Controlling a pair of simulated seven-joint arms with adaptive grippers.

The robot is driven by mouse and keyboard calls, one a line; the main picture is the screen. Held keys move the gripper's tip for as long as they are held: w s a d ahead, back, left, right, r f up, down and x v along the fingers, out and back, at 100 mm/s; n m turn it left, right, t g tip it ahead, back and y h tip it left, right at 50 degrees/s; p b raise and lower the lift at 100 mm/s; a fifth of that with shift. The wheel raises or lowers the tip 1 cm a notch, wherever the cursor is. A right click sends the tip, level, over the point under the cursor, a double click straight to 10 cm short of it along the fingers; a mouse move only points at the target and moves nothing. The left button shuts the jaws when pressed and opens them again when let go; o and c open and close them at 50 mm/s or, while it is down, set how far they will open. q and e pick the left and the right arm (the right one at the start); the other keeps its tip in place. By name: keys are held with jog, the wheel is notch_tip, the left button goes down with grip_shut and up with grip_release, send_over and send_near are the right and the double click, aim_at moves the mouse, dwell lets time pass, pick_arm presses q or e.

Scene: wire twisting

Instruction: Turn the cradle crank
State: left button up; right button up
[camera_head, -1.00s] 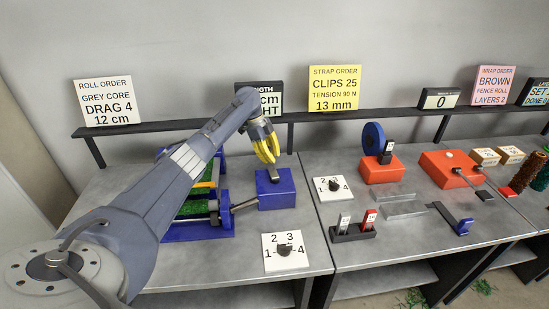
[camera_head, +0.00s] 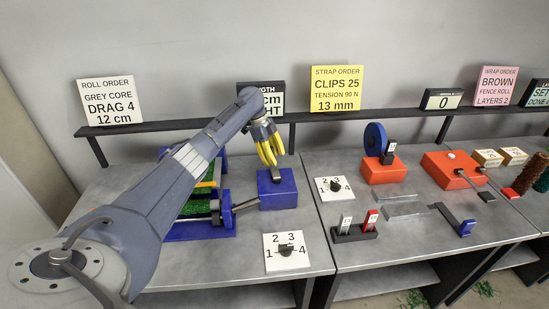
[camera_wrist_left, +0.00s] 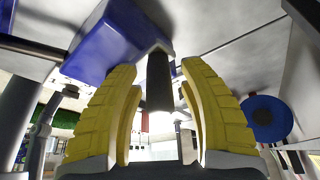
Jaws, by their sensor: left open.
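The blue cradle (camera_head: 200,231) with green rolled material stands on the left table, partly hidden behind my left arm. A grey rod runs from its right side toward a blue block (camera_head: 277,192). A short dark handle post (camera_head: 276,175) stands at the block; I cannot tell how it joins the rod. My left gripper (camera_head: 269,154) has its yellow fingers pointing down over the block. In the left wrist view, the dark post (camera_wrist_left: 158,84) lies between the open fingers, with a gap showing on either side. The blue block (camera_wrist_left: 108,40) shows beyond them. My right gripper is not in view.
A numbered dial plate (camera_head: 286,252) lies in front of the block, and another dial (camera_head: 334,189) lies to its right. A red stand with a blue reel (camera_head: 375,139) is further right. A dark shelf rail (camera_head: 330,115) with signs runs behind.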

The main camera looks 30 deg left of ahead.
pick_arm(q)
jog(key=v, duration=1.2)
jog(key=shift+d, duration=0.1)
